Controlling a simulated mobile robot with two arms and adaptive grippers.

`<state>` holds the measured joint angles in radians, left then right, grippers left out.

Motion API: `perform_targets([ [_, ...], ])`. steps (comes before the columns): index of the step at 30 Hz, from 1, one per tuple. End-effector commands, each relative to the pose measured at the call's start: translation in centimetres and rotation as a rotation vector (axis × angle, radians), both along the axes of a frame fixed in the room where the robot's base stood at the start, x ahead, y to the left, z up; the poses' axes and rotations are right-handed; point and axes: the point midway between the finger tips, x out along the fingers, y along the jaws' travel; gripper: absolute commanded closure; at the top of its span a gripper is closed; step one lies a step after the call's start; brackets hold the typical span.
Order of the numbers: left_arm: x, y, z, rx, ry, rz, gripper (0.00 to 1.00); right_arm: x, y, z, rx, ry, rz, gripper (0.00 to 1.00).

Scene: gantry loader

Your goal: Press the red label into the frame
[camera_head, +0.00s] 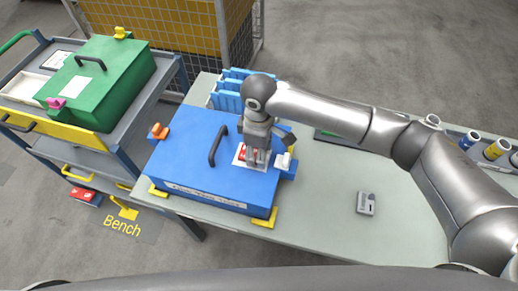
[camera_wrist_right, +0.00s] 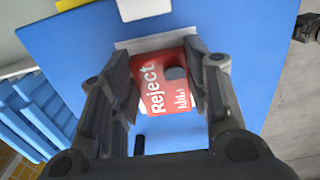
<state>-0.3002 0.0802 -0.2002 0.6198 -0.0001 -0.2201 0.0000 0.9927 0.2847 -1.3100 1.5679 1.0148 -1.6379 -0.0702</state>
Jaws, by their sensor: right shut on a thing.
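The red label (camera_wrist_right: 155,95), printed "Reject", is between the two fingers of my right gripper (camera_wrist_right: 165,62) in the right wrist view. A dark tab (camera_wrist_right: 175,73) shows on its face. In the head view only a bit of red label (camera_head: 243,154) shows beside my right gripper (camera_head: 257,160), which points down at the lid of the blue case (camera_head: 190,165). The white frame (camera_wrist_right: 135,45) lies on the blue lid, and its edge shows past the label. The label is over the frame; I cannot tell whether it is seated. My left gripper is not in view.
The blue case has a dark handle (camera_head: 217,145) left of my gripper and yellow corner pieces (camera_head: 266,218) on the bench (camera_head: 310,210). Blue racks (camera_head: 228,88) stand behind. A small grey device (camera_head: 366,203) lies right. A cart with a green case (camera_head: 100,85) stands left.

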Motion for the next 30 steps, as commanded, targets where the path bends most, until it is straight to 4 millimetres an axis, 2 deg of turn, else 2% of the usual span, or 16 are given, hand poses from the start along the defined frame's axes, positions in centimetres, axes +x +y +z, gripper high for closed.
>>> perform_targets([
  [12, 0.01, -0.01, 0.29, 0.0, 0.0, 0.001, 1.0, 0.02, 0.02, -0.51, 0.001, -0.001, 0.0, 0.76],
  [13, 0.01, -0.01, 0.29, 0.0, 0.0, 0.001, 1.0, 0.01, 0.02, -0.5, 0.001, 0.0, 0.0, 0.52],
  [18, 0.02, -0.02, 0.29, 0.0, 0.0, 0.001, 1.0, 0.01, 0.02, -0.5, 0.0, 0.0, 0.0, 0.31],
  [25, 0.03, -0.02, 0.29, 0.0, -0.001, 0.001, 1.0, 0.0, 0.01, -0.5, 0.0, 0.0, 0.0, 0.31],
  [30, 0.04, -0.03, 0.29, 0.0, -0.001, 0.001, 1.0, 0.0, 0.0, -0.51, 0.0, 0.0, 0.0, 0.1],
])
